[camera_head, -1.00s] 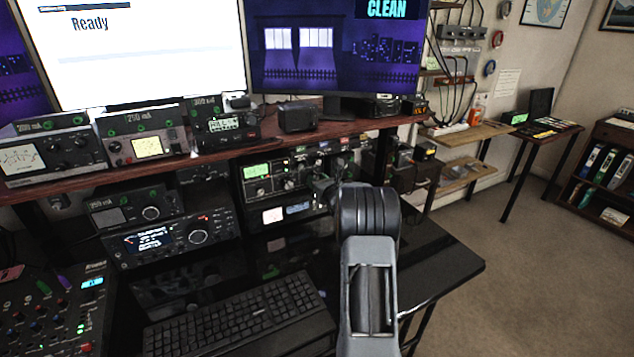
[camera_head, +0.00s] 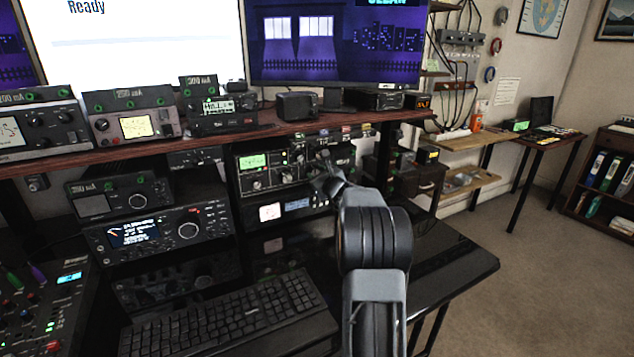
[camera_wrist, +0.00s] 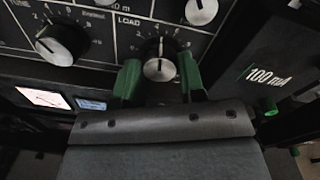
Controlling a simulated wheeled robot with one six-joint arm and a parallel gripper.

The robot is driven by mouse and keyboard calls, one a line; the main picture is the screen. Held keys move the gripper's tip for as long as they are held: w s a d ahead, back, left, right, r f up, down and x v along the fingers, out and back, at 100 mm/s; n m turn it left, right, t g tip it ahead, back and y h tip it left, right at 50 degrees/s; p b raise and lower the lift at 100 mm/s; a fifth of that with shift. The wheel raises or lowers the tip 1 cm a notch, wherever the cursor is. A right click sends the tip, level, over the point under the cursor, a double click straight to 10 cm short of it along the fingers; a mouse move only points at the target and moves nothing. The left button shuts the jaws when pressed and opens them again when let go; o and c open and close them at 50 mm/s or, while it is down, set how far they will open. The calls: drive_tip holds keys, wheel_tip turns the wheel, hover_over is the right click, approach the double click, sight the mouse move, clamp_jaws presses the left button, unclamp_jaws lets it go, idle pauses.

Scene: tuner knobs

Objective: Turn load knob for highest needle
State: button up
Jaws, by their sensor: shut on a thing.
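The load knob (camera_wrist: 160,68), black with a silver face, sits under the "LOAD" label on the dark tuner panel (camera_wrist: 98,20). My gripper (camera_wrist: 160,78) is shut on it, one green finger on each side. In the head view my gripper (camera_head: 326,168) reaches the right part of the tuner (camera_head: 258,184), and my arm hides some of its front. A lit pinkish-white meter (camera_wrist: 42,97) shows at the lower left in the wrist view; its needle is too small to read well. It also shows in the head view (camera_head: 270,212).
The tune knob (camera_wrist: 62,45) is left of the load knob, and another knob (camera_wrist: 201,11) is above right. A dark box marked "100 mA" (camera_wrist: 268,76) is close on the right. A keyboard (camera_head: 225,318) lies on the desk below; the shelf (camera_head: 130,152) is above.

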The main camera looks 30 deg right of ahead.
idle(0.3)
drive_tip(key=o, duration=0.9)
drive_tip(key=shift+o, duration=0.2)
drive_tip(key=s+a, duration=0.1)
drive_tip(key=s, duration=1.2)
drive_tip(key=shift+s+a+r, duration=0.15)
drive_tip(key=shift+s+a, duration=0.05)
drive_tip(key=shift+s, duration=0.2)
idle(0.6)
